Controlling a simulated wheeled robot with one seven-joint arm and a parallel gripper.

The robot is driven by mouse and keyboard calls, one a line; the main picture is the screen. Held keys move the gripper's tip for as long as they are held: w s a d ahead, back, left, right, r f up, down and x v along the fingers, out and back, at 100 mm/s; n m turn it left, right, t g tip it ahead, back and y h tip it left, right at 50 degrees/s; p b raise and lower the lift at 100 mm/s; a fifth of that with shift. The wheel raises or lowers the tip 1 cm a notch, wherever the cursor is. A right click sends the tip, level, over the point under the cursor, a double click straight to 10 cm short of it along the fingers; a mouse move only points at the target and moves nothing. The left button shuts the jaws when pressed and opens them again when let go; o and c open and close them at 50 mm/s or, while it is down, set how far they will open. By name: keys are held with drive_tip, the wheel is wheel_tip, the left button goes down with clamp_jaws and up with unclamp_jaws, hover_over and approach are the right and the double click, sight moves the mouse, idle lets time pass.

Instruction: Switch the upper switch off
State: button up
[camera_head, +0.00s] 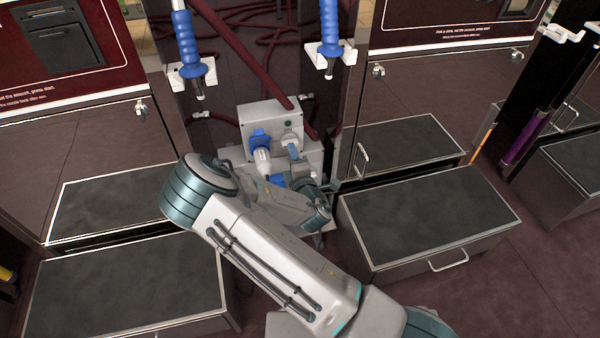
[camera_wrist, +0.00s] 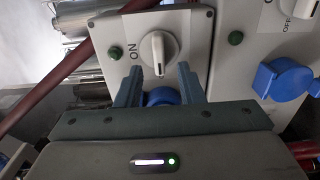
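A pump control box (camera_head: 262,112) stands low at the centre of the head view, with a switch knob (camera_head: 292,148) near its right side. My arm hides much below it. In the wrist view, a white rotary knob (camera_wrist: 158,52) sits on a grey plate, with its ON label beside it on the left. My gripper (camera_wrist: 157,76) is open, its two dark fingers on either side of the knob's near end, with a gap to each side. A second knob (camera_wrist: 292,14) with an OFF label is partly cut off at the upper right. Contact with the first knob cannot be told.
Blue socket covers show beside the second knob (camera_wrist: 280,82) and on the control box (camera_head: 259,137). A dark red hose (camera_wrist: 140,32) crosses behind the plate. Grey-topped steps (camera_head: 430,220) stand right and left of my arm. Blue-handled nozzles (camera_head: 188,45) hang above.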

drive_tip(key=p+v, duration=0.1)
drive_tip(key=v, duration=0.9)
drive_tip(key=shift+s+p, duration=0.35)
drive_tip(key=shift+d+r, duration=0.1)
drive_tip(key=d+r+m+g+h+p, duration=0.3)
drive_tip(key=d+r+m+g+p, duration=0.1)
drive_tip(key=r+m+p, duration=0.5)
drive_tip(key=d+r+m+g+h+p, duration=0.25)
drive_tip(key=r+m+g+p, duration=0.35)
drive_tip(key=r, duration=0.5)
drive_tip(key=s+d+r+m+g+p, duration=0.1)
drive_tip(key=s+r+p, duration=0.4)
drive_tip(key=r, duration=0.6)
drive_tip(key=s+d+r+m+g+p, duration=0.2)
drive_tip(key=s+d+r+m+p, duration=0.1)
drive_tip(key=s+r, duration=0.5)
drive_tip(key=s+d+r+m+g+p, duration=0.1)
drive_tip(key=s+d+r+p, duration=0.3)
drive_tip(key=r, duration=1)
drive_tip(key=s+m+p, duration=0.1)
drive_tip(key=s+p, duration=0.1)
drive_tip(key=p, duration=0.1)
drive_tip(key=shift+s+m+g+p, duration=0.3)
drive_tip(key=shift+s+p, duration=0.05)
drive_tip(key=shift+p, duration=0.05)
drive_tip(key=shift+d+r+y, duration=0.1)
drive_tip(key=shift+d+y, duration=0.05)
drive_tip(key=shift+y, duration=0.1)
